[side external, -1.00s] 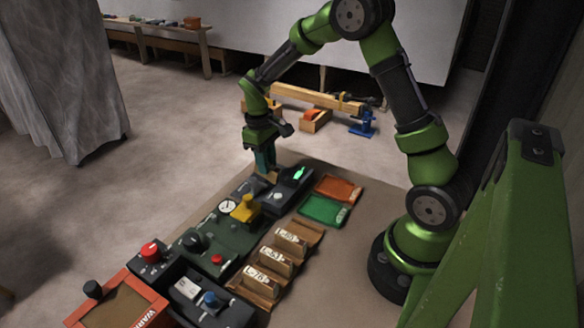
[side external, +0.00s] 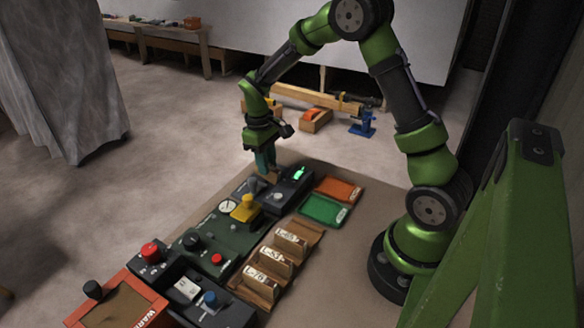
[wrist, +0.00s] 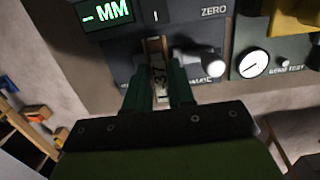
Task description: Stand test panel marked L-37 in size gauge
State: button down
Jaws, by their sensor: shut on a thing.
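The panel is at the gauge's far edge, fingers down. I cannot tell whether its lower edge touches the gauge or sits in a slot.
A wooden rack (side external: 312,237) holds several tan panels with white labels, blurred. Orange (side external: 337,189) and green (side external: 323,209) trays lie to the right. A dark green unit with a dial (side external: 227,207) and yellow part (side external: 246,208) stands beside the gauge. Bare table lies right of the rack.

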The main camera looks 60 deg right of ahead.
jog(key=shift+f, duration=0.55)
jog(key=c, duration=0.9)
grip_release()
jog(key=shift+r, duration=0.1)
notch_tip(320, 180, up, 17)
jog(key=w, duration=0.2)
jog(key=s+a+r+m+t, duration=0.1)
jog(key=s+a+t, duration=0.1)
jog(key=s, duration=0.4)
jog(key=s+a+r+m+t+y, duration=0.1)
jog(key=s+a+t, duration=0.2)
jog(key=s+a, duration=0.2)
jog(key=s+a+r+m+t+y, duration=0.1)
jog(key=s+a+m+t, duration=0.1)
jog(key=s, duration=0.5)
jog(key=shift+s+a+r+t, duration=0.2)
jog(key=shift+a+t, duration=0.15)
jog(key=shift+a, duration=0.25)
jog(key=shift+s+a+r+t, duration=0.2)
jog(key=shift+a+t, duration=0.15)
jog(key=shift+a, duration=0.2)
